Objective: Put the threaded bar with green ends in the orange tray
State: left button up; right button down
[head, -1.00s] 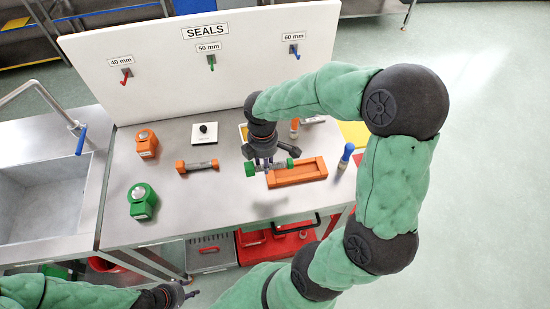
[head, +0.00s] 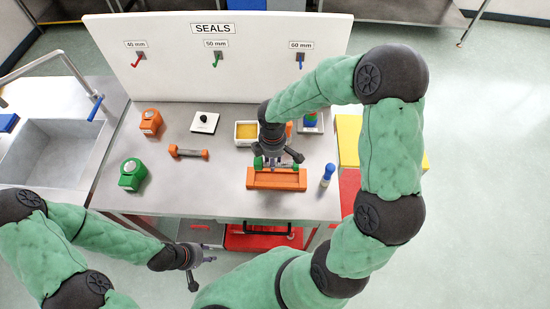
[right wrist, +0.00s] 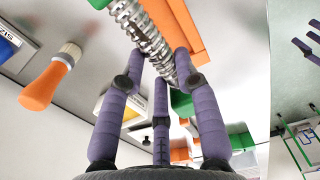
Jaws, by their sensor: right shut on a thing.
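The threaded bar with green ends shows in the right wrist view as a silver screw thread (right wrist: 150,42), with one green end (right wrist: 182,104) below it. In the head view one green end (head: 258,162) shows beside my right gripper (head: 277,163). My right gripper is shut on the bar's threaded middle. It holds the bar over the back part of the orange tray (head: 277,184), roughly along its length; the height gap is hard to judge. The tray also shows in the right wrist view (right wrist: 186,35). My left gripper (head: 208,260) is open and empty, in front of the table.
A bar with orange ends (head: 188,152) lies left of the tray. A blue-handled brush (head: 327,174) stands right of it. A white box with yellow contents (head: 246,132) is behind. Orange (head: 151,121) and green (head: 132,174) devices stand at the left.

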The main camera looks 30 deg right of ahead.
jog(key=shift+d, duration=0.1)
jog(key=shift+f, duration=0.2)
jog(key=shift+f+b, duration=2.75)
jog(key=shift+f, duration=0.5)
jog(key=shift+f+b, duration=0.45)
jog(key=shift+f, duration=0.15)
jog(key=c, duration=0.8)
grip_release()
notch_tip(320, 180, up, 12)
